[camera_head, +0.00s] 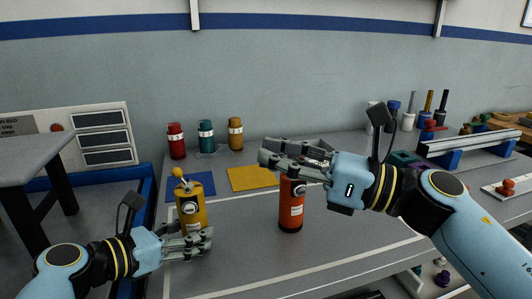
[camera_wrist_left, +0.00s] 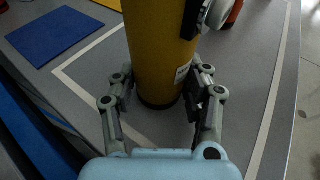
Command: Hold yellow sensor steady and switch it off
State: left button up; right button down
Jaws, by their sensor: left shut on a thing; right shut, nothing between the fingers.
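The yellow sensor (camera_head: 191,208) stands upright on the grey table, with a dark round dial or gauge on its side and a lever with a yellow ball (camera_head: 177,172) on top. My left gripper (camera_head: 207,241) is shut on its lower body. In the left wrist view the fingers (camera_wrist_left: 158,95) flank the yellow cylinder (camera_wrist_left: 158,45); its top is out of that view. My right gripper (camera_head: 268,154) is shut and empty. It appears at the top of the orange sensor (camera_head: 291,212), right of the yellow one, and hides that top.
Red (camera_head: 176,142), teal (camera_head: 206,137) and orange-yellow (camera_head: 235,134) cylinders stand at the back. Flat blue (camera_head: 188,186) and yellow (camera_head: 252,178) mats lie in front of them. A metal rail (camera_head: 470,142) on blue supports is at the right. The front middle is clear.

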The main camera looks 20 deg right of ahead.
pick_arm(q)
jog(key=o, duration=0.9)
jog(key=shift+o, duration=0.2)
jog(key=shift+a, duration=0.1)
